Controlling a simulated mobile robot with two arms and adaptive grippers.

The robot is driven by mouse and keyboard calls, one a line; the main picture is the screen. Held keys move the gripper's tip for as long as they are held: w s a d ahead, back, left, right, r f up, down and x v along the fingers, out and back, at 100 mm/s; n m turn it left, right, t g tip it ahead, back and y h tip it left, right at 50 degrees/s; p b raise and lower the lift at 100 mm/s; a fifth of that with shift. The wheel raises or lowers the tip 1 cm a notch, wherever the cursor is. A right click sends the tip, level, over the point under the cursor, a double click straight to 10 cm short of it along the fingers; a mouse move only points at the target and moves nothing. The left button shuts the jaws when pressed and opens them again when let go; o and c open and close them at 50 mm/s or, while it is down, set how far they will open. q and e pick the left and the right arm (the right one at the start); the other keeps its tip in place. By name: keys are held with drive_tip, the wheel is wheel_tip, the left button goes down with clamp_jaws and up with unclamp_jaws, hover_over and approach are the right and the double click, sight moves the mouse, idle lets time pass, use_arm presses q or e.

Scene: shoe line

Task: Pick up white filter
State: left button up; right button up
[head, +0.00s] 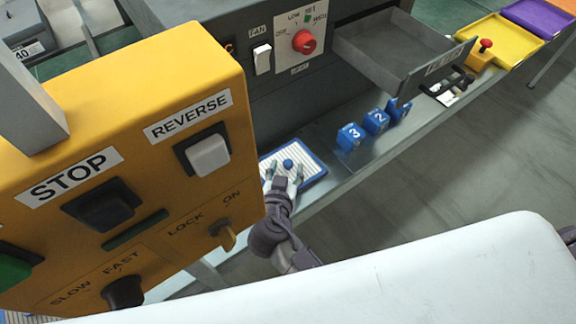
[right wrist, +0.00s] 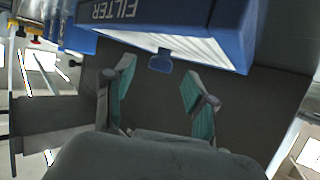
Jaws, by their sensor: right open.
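The white filter (head: 313,168) has a pleated white face, a blue frame and a small blue knob. It lies on the grey metal bench in the head view. In the right wrist view the filter (right wrist: 190,45) is at the top, with "FILTER" lettered upside down on its blue frame and the knob (right wrist: 160,61) jutting toward my gripper. My right gripper (head: 284,173) is open at the near side of the filter, its fingers on either side of the knob in the head view. In the wrist view the open gripper (right wrist: 160,92) has nothing between its fingers. My left gripper is not visible.
Blue numbered blocks (head: 350,136) stand on the bench (head: 345,171) right of the filter. An open grey drawer (head: 385,55) juts out above them. A yellow control box (head: 150,240) fills the left foreground. Yellow (head: 503,40) and purple (head: 543,16) trays lie far right.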

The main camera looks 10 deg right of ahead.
sight(288, 156)
drive_tip(key=shift+x, duration=1.15)
drive_tip(key=shift+s, duration=0.1)
clamp_jaws()
